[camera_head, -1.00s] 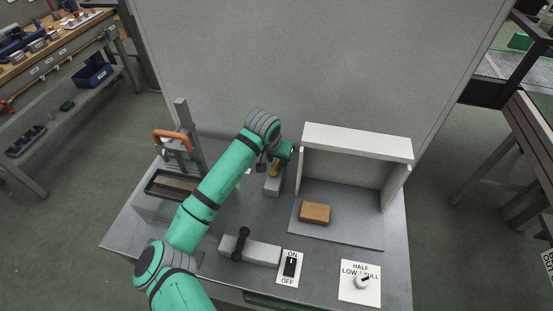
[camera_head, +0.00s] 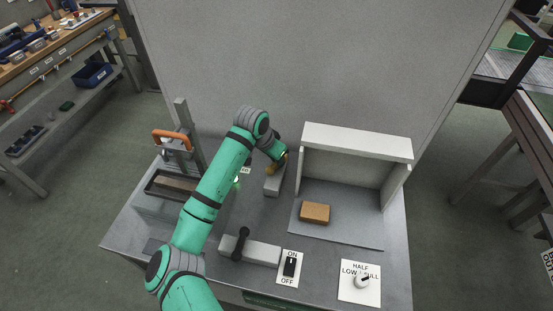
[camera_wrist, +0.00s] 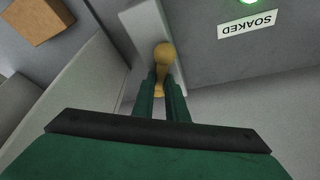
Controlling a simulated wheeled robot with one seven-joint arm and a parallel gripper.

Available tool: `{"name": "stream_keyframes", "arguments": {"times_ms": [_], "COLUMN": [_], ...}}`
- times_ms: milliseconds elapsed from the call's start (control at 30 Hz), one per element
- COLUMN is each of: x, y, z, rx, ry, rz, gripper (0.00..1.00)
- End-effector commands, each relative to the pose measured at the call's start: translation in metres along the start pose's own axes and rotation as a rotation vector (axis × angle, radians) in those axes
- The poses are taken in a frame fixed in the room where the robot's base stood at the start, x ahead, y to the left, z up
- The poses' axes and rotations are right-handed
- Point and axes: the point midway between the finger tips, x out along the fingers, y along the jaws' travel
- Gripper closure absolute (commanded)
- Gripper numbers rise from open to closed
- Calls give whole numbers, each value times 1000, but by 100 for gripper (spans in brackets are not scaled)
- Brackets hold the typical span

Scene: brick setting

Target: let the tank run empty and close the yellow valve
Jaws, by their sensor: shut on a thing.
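The yellow valve handle (camera_wrist: 163,58) has a round knob and stands on a light grey block (camera_wrist: 142,35) in the wrist view. My gripper (camera_wrist: 163,82) is shut on its stem, with the knob showing beyond the fingertips. In the head view the yellow valve (camera_head: 270,170) shows beside my gripper (camera_head: 280,160), on the grey block (camera_head: 273,184) at the back middle of the bench. A dark-rimmed tray (camera_head: 157,193) stands at the left; I cannot tell if it is the tank or whether it holds liquid. A green light (camera_wrist: 249,2) glows by a SOAKED label (camera_wrist: 248,24).
An orange-handled press (camera_head: 172,136) stands at the left. A black lever (camera_head: 241,243), an ON/OFF switch (camera_head: 290,265) and a HALF/LOW/FULL dial (camera_head: 361,282) line the front.

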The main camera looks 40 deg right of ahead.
Motion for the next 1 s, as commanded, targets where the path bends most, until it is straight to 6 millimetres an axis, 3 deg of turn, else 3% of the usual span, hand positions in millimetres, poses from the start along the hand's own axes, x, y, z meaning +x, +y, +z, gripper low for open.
{"name": "stream_keyframes", "arguments": {"times_ms": [1000], "x": [-1], "y": [0], "z": [-2], "rx": [843], "ry": [2], "rz": [348], "gripper": [100]}}
